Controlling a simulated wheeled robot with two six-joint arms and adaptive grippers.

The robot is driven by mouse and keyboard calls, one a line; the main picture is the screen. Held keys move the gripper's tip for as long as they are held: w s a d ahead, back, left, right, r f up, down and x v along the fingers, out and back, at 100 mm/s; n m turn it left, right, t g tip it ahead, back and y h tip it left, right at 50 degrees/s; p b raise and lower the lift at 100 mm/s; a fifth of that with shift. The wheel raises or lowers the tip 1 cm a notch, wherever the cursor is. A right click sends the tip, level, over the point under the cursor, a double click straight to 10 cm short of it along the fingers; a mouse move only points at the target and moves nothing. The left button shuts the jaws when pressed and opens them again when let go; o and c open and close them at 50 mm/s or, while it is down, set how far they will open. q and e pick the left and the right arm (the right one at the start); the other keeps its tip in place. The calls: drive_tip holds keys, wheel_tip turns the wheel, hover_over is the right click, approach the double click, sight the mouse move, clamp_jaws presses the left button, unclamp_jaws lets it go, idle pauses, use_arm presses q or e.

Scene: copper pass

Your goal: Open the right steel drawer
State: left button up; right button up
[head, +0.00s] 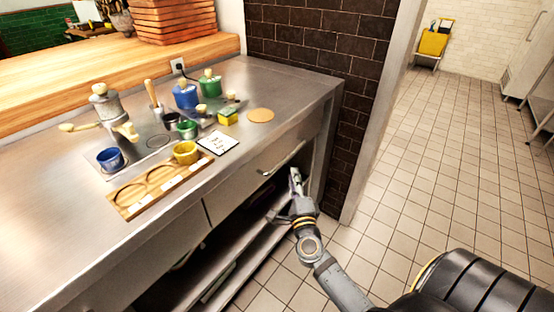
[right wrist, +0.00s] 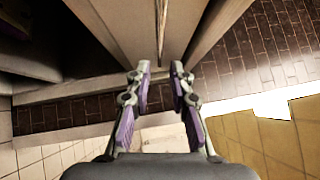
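The right steel drawer (head: 245,183) is under the steel counter, its front flush with the counter and looking shut. Its bar handle (head: 281,158) runs along the front near the right end. My right gripper (head: 296,181) is just in front of and below the handle's right end. In the right wrist view the gripper (right wrist: 161,80) is open, its two fingers apart with nothing between the tips. The handle (right wrist: 162,28) shows there as a thin bar beyond the tips, lined up with the gap and apart from them. My left gripper is not in view.
The steel counter (head: 75,200) holds cups, jars, a wooden tray (head: 160,186) and a white card (head: 218,143). Open shelves (head: 225,262) lie below the drawer. A dark brick wall (head: 345,100) stands right of the counter. Tiled floor (head: 450,170) is clear at right.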

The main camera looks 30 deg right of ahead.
sight(289, 155)
drive_tip(key=x, duration=1)
drive_tip(key=shift+w, duration=0.1)
drive_tip(key=shift+c, duration=0.4)
clamp_jaws()
